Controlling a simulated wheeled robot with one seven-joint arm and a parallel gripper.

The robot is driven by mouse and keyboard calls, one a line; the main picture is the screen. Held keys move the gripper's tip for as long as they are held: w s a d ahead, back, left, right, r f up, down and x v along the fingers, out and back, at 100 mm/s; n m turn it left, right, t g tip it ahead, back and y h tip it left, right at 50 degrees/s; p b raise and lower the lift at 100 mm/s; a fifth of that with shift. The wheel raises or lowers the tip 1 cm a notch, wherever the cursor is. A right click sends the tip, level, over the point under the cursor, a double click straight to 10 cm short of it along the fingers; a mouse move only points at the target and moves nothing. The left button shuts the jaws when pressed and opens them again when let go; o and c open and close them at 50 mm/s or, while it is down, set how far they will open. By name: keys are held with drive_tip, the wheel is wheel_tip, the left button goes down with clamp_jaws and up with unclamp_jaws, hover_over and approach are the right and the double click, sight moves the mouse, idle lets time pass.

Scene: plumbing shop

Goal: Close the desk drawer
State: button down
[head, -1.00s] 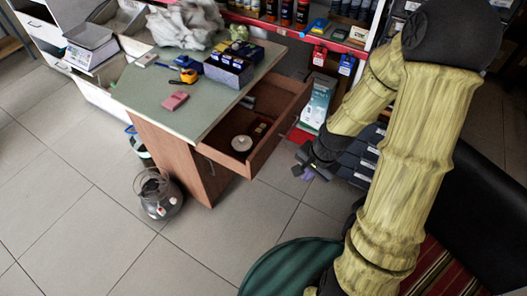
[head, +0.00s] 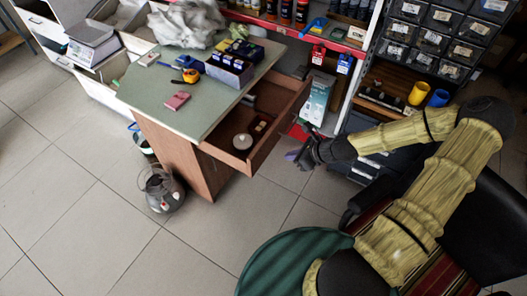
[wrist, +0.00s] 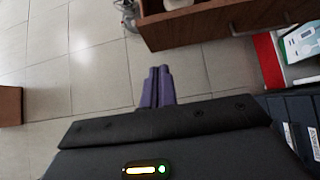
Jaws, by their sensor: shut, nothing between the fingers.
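The desk (head: 190,85) has a green top and brown wooden sides. Its drawer (head: 265,144) is pulled well out toward the right, with a round tin and small items inside. My gripper (head: 291,155) is just right of the drawer's front, apart from it in the head view. In the wrist view my gripper (wrist: 157,74) shows two purple fingers close together and empty, over the floor. The drawer's brown wood (wrist: 215,22) shows at the top of the wrist view, beyond the fingertips.
A green round stool (head: 290,265) is in front. Dark drawer units stand at right. Floor before the desk is clear.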

idle(0.3)
approach(256, 155)
drive_tip(key=x, duration=0.5)
drive_tip(key=shift+w+d+f, duration=0.1)
drive_tip(key=shift+d+f, duration=0.1)
drive_tip(key=shift+f, duration=0.3)
drive_tip(key=shift+w+a, duration=0.2)
drive_tip(key=shift+a, duration=0.15)
drive_tip(key=shift+a, duration=0.1)
drive_tip(key=w+a, duration=1.1)
drive_tip(key=a, duration=0.5)
drive_tip(key=shift+b, duration=0.45)
